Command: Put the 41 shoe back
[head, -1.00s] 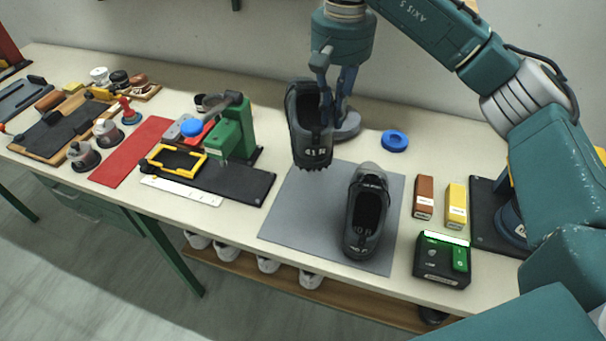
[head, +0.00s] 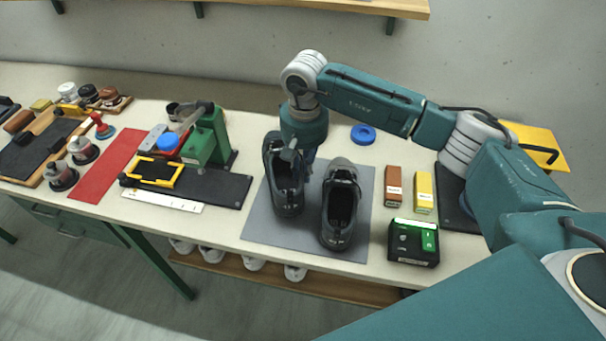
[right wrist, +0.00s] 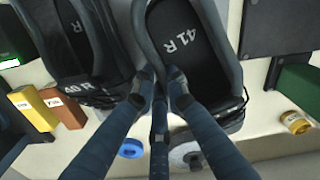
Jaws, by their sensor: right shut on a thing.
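The 41 shoe (head: 285,197), dark grey, is at the left part of the grey mat (head: 262,226), toe toward the back. It is upright; I cannot tell whether its sole touches the mat. In the right wrist view its insole reads "41 R" (right wrist: 178,40). My right gripper (head: 302,163) is shut on the collar wall of this shoe; its fingers (right wrist: 162,86) also show in the right wrist view. The other dark shoe (head: 340,212), marked 40 R, stands on the mat to its right (right wrist: 75,50). My left gripper is out of view.
A green press (head: 207,138) with a black pad stands left of the mat. A brown block (head: 394,188), a yellow block (head: 424,192) and a black-green box (head: 412,248) are to its right. A blue ring (head: 363,134) lies behind. White shoes sit on the shelf below.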

